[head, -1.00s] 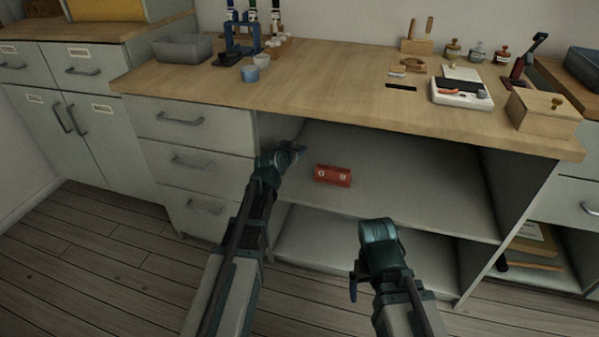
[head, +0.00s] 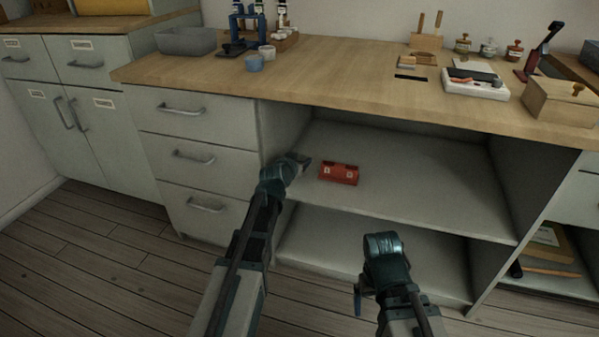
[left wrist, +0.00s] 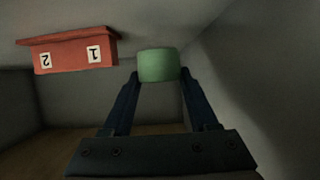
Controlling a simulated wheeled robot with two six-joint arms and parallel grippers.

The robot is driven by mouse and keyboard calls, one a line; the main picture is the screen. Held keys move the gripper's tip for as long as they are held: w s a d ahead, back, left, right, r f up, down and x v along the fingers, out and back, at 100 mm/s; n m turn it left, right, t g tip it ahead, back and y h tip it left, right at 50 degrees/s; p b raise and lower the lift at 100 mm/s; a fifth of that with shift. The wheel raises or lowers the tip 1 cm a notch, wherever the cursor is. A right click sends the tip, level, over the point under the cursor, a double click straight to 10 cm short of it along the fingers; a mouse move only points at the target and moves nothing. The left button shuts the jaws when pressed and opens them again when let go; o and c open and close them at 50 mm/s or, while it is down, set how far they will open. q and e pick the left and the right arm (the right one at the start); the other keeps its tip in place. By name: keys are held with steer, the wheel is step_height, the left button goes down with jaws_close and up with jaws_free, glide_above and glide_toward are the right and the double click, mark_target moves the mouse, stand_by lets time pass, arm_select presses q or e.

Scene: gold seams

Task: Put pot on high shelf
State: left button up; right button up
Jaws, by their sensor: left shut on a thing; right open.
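A small green pot (left wrist: 158,65) shows in the left wrist view between the fingertips of my left gripper (left wrist: 158,82), which is shut on it. In the head view my left gripper (head: 303,162) is at the left side of the open cabinet, by the upper shelf (head: 420,190). The pot cannot be made out there. My right gripper (head: 359,298) is open and empty, low in front of the cabinet; its fingers are partly hidden behind the wrist.
A red box (head: 338,174) with number labels sits on the upper shelf, just right of my left gripper. It also shows in the left wrist view (left wrist: 70,52). The shelf's right side is clear. The wooden counter (head: 330,75) overhangs above; drawers (head: 195,155) stand left.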

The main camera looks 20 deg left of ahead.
arm_select(q)
steer(key=shift+f+b, duration=1.35)
steer(key=shift+f, duration=0.3)
steer(key=shift+f, duration=0.2)
steer(key=o, duration=1.3)
steer(key=shift+r, duration=0.15)
steer(key=shift+r, duration=0.2)
steer(key=p+v, duration=0.4)
steer(key=v, duration=0.8)
steer(key=shift+p, duration=0.3)
